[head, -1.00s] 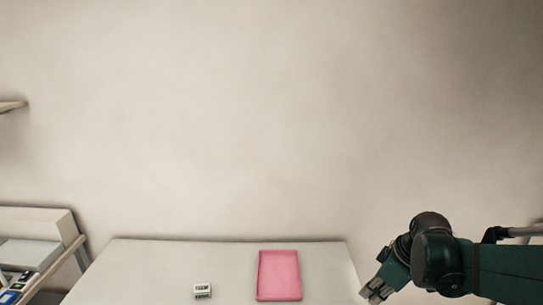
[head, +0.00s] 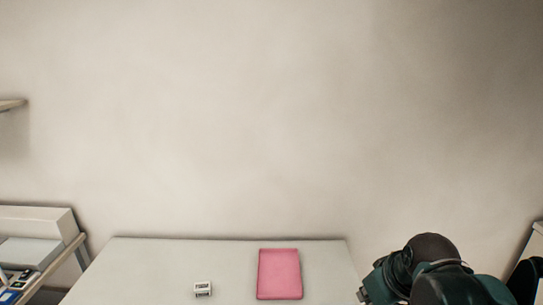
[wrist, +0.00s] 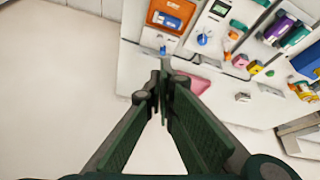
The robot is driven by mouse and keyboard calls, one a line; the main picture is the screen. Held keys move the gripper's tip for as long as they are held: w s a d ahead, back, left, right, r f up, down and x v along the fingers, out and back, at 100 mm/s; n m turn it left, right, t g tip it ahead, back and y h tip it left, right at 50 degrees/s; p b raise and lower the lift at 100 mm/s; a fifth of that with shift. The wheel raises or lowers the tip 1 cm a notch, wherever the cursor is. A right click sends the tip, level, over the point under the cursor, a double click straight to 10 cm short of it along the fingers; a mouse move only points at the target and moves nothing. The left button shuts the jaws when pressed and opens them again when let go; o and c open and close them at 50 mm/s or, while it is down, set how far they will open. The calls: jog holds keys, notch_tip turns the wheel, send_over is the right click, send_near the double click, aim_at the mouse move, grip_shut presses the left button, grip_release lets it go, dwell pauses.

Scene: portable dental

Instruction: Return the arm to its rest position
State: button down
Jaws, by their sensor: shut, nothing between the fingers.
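My gripper (wrist: 163,75) is shut and empty in the wrist view, its two dark green fingers meeting at the tips. In the head view my arm is at the lower right, beside the right edge of the white table (head: 150,265), and the fingers are mostly below the picture's edge. The gripper touches nothing that I can see.
In the wrist view the pink tray (wrist: 197,84) is partly hidden by a finger. Beyond it are an orange tray (wrist: 170,15) and several coloured items.

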jog(key=shift+s+a+r+m+t+h, duration=0.1)
jog(key=shift+s+a+r+m+t, duration=0.25)
jog(key=shift+s+m, duration=0.4)
jog(key=shift+s+a+r+m+t+h, duration=0.1)
jog(key=shift+s+a+r+m+t, duration=0.25)
jog(key=shift+s, duration=0.6)
jog(key=shift+s+a+r+m+t+h, duration=0.1)
jog(key=shift+s+a+r+m+t, duration=0.2)
jog(key=shift+s+m, duration=0.5)
dwell(1.5)
